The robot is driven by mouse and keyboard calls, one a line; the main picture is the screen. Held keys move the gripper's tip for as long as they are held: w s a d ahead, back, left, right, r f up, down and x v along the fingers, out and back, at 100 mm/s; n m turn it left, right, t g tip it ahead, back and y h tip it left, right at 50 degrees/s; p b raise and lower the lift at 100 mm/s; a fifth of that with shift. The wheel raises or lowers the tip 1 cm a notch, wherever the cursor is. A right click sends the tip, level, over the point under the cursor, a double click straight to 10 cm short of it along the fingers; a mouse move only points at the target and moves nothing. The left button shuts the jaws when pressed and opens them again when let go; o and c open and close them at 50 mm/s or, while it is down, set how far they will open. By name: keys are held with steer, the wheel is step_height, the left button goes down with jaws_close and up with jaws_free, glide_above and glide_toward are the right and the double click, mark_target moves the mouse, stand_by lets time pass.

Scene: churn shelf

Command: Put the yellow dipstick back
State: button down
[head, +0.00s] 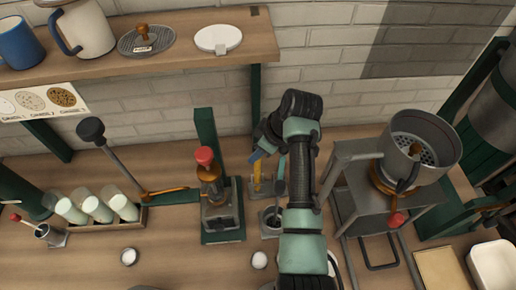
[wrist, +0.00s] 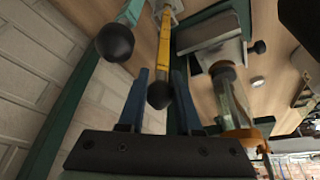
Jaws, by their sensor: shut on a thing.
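The yellow dipstick (wrist: 164,45) has a dark round knob and runs between the two blue fingers of my gripper (wrist: 161,72) in the wrist view. My gripper is shut on it near the knob. In the head view the yellow dipstick (head: 257,178) hangs roughly upright below my gripper (head: 260,153). Its lower end is at or just above a small grey holder (head: 264,188); I cannot tell whether it is inside. A second, teal stick with a dark knob (wrist: 115,42) stands beside it; its lower part reaches a small grey cup (head: 271,222) in the head view.
A green-based press with a red knob (head: 204,156) stands close left of my gripper. A grey stand with a metal strainer pot (head: 424,140) is to the right. A wooden shelf (head: 110,65) with mugs is above. Bottles in a rack (head: 97,224) stand at left.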

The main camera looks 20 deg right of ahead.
steer(key=shift+f, duration=0.15)
steer(key=c, duration=0.5)
jaws_free()
steer(key=shift+v, duration=6.55)
steer(key=shift+f, duration=0.1)
